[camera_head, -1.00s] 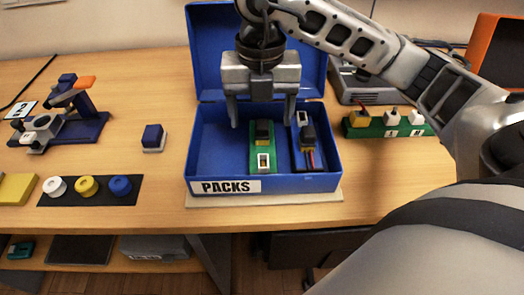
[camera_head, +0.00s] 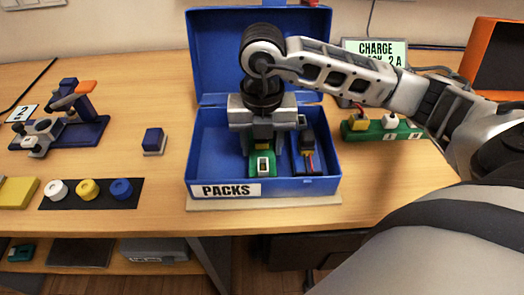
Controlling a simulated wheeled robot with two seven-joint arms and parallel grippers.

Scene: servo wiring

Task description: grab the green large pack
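The green large pack (camera_head: 262,164) lies in the blue box labelled PACKS (camera_head: 314,185). Its near end, with a white connector, shows; its far part is hidden by my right gripper. My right gripper (camera_head: 263,146) is down inside the box, over the pack. Its fingers are close together at the pack's two sides and look shut on it. The pack still appears to rest on the box floor. My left gripper is not in view.
A blue pack with wires (camera_head: 307,153) lies close to the right in the same box. The raised lid (camera_head: 215,50) stands behind. A green charging strip (camera_head: 388,131) is to the right, and a small blue block (camera_head: 153,140) and a black strip of spools (camera_head: 105,194) are to the left.

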